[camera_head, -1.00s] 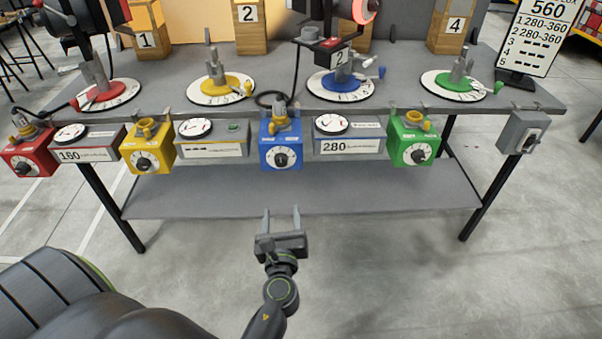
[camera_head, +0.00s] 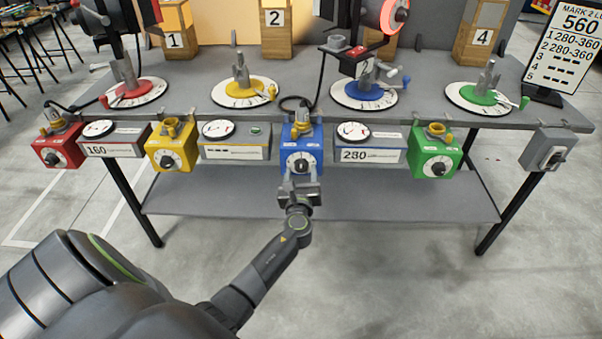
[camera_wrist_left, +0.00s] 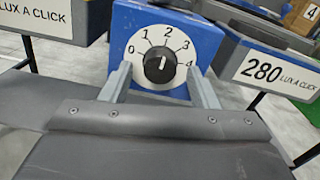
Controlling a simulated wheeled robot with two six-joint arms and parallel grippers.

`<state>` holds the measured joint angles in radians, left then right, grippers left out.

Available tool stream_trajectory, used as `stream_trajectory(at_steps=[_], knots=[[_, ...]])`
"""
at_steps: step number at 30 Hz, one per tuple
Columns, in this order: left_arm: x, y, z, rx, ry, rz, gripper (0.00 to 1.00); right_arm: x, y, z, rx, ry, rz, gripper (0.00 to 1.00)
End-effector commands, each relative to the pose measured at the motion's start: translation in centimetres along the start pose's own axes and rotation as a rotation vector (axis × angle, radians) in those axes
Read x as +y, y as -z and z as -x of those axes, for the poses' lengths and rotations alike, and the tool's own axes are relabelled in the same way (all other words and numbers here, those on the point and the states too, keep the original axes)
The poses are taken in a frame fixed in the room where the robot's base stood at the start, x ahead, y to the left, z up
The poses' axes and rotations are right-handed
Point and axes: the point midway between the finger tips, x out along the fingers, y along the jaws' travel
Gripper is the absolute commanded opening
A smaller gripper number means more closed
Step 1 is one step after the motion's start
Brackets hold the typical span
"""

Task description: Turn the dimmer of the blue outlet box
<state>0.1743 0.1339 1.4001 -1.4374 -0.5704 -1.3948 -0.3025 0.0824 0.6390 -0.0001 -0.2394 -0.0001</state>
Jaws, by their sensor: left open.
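The blue outlet box (camera_head: 302,143) hangs at the table's front edge, with a black dimmer knob (camera_head: 301,165) on a white dial. My left gripper (camera_head: 299,178) is just in front of this box. In the left wrist view its fingers (camera_wrist_left: 160,85) are open, one on each side of the knob's lower part, with gaps showing; I cannot tell if they touch the dial face. My right gripper is not in view.
Red (camera_head: 58,147), yellow (camera_head: 172,147) and green (camera_head: 437,152) outlet boxes line the same edge. A meter reading 280 (camera_head: 372,156) is close at the right of the blue box. A grey lower shelf (camera_head: 400,199) lies beneath.

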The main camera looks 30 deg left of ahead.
Motion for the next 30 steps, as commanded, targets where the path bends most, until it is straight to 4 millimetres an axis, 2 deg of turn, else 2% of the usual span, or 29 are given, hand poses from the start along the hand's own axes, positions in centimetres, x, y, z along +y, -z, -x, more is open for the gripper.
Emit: stream_trajectory(at_steps=[11, 21, 30], knots=[[0.01, 0.01, -0.62, 0.001, 0.0, 0.001, 0.55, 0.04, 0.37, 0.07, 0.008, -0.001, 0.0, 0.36], [0.0, 0.03, -0.59, 0.001, 0.0, 0.001, 0.12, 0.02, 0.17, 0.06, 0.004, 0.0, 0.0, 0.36], [0.02, 0.15, -0.57, 0.001, 0.0, 0.037, 0.1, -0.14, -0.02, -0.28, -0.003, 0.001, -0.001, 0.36]])
